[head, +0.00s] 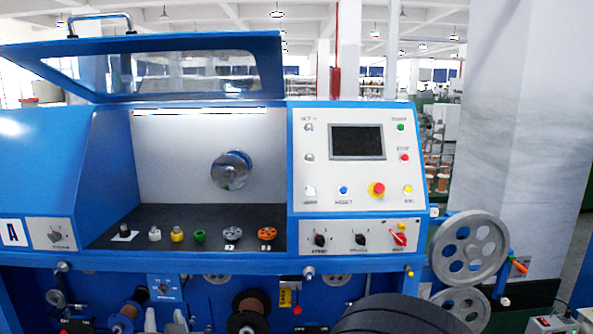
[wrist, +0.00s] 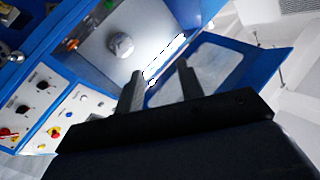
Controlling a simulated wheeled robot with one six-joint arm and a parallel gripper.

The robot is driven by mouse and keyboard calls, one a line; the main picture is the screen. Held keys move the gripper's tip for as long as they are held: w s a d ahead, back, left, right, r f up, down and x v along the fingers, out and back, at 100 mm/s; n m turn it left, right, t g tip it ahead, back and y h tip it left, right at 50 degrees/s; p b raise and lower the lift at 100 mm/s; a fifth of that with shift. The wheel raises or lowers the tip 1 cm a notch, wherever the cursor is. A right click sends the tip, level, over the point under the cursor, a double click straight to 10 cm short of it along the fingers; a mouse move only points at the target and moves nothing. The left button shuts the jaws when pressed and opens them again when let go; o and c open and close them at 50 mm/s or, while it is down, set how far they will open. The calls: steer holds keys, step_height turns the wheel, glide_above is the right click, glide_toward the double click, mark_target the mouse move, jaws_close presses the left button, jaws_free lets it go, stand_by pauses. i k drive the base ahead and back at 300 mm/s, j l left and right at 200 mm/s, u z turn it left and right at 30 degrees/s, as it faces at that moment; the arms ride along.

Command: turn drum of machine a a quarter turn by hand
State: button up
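Machine A (head: 60,170) is a blue cabinet with a white "A" label at its left and its clear-windowed lid (head: 160,70) raised. Inside the open bay, a shiny silver drum (head: 230,171) sticks out from the pale back wall. The drum also shows in the wrist view (wrist: 121,45), up and to the left of my fingers. My gripper (wrist: 160,67) has its two dark fingers apart with nothing held between them. It is clear of the drum, and the lid window lies behind the fingers in that view.
Several small pulleys and fittings (head: 199,236) stand in a row on the bay's dark floor below the drum. A control panel (head: 354,158) with screen and buttons is right of the bay. A large grey wheel (head: 468,247) sits at the machine's right side.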

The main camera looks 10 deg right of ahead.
mark_target(231, 172)
steer(key=i+j+z, duration=0.45)
steer(key=i, duration=0.4)
steer(key=i+j+z, duration=0.5)
steer(key=i+j, duration=0.8)
steer(key=j, duration=0.15)
